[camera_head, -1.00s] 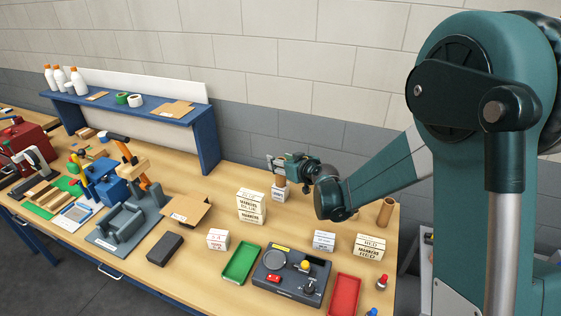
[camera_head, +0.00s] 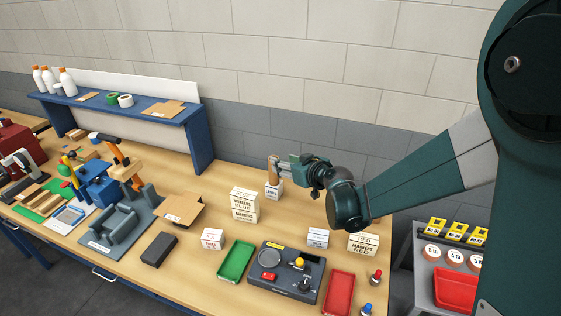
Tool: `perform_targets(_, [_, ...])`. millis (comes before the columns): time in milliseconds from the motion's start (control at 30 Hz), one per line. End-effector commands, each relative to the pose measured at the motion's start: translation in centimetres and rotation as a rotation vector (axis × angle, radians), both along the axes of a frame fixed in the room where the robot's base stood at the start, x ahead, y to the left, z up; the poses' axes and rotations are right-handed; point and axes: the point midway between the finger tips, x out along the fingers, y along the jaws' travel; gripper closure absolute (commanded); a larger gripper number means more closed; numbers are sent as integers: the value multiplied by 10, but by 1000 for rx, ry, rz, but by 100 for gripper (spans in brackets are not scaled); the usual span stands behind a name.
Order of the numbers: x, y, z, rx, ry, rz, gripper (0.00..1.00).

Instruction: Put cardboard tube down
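A brown cardboard tube (camera_head: 274,173) stands upright at the back of the bench, just over a small white box (camera_head: 274,190) with dark lettering. My gripper (camera_head: 276,166) is at the tube, reaching in from the right. Its fingers appear shut around the tube's upper part, though they are small in view. The tube's lower end meets the top of the box in the picture; I cannot tell whether it rests on it.
Stacked marker boxes (camera_head: 244,204) stand in front left of the tube, and other boxes (camera_head: 362,243) at right. A green tray (camera_head: 236,259), a control panel (camera_head: 286,271) and a red tray (camera_head: 339,292) lie at the front. A grey trolley (camera_head: 425,275) stands beyond the bench.

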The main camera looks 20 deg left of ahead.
Motion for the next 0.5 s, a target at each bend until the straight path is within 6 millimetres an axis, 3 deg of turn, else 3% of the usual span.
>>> perform_targets(200, [-11,-14,7,0,0,-1,59])
perform_targets(500, [-15,-19,10,0,0,0,59])
